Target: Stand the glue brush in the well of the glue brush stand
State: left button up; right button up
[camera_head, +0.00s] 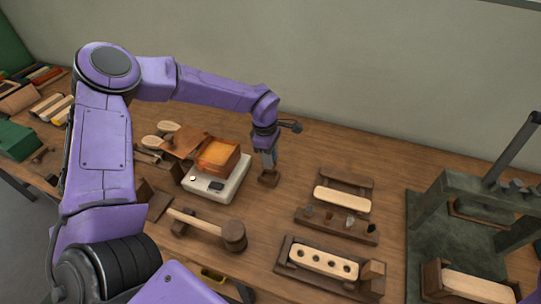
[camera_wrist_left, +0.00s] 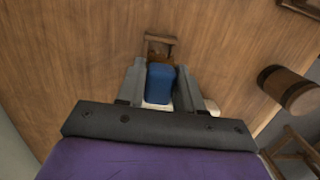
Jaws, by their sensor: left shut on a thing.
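The glue brush has a blue part (camera_wrist_left: 160,84) that shows between the fingers in the left wrist view. My left gripper (camera_head: 268,159) is shut on it, pointing down, and the brush is mostly hidden by the fingers in the head view. The glue brush stand (camera_head: 268,180) is a small dark brown wooden block on the table, directly below the gripper. It also shows just past the fingertips in the left wrist view (camera_wrist_left: 161,40). The brush's lower end is at or just above the stand; I cannot tell whether it is inside the well. My right gripper is not in view.
A wooden mallet (camera_head: 233,236) lies in front. Wooden racks (camera_head: 337,224) and a green press (camera_head: 438,218) are to the right. Bare tabletop lies behind the stand.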

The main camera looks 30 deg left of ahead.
pick_arm(q)
jog(key=shift+f, duration=0.1)
jog(key=shift+f+b, duration=1.7)
jog(key=shift+f, duration=0.75)
jog(key=shift+f, duration=0.35)
jog(key=o, duration=1.4)
jog(key=shift+r+p, duration=3)
jog(key=shift+r, duration=0.55)
jog(key=shift+r, duration=0.1)
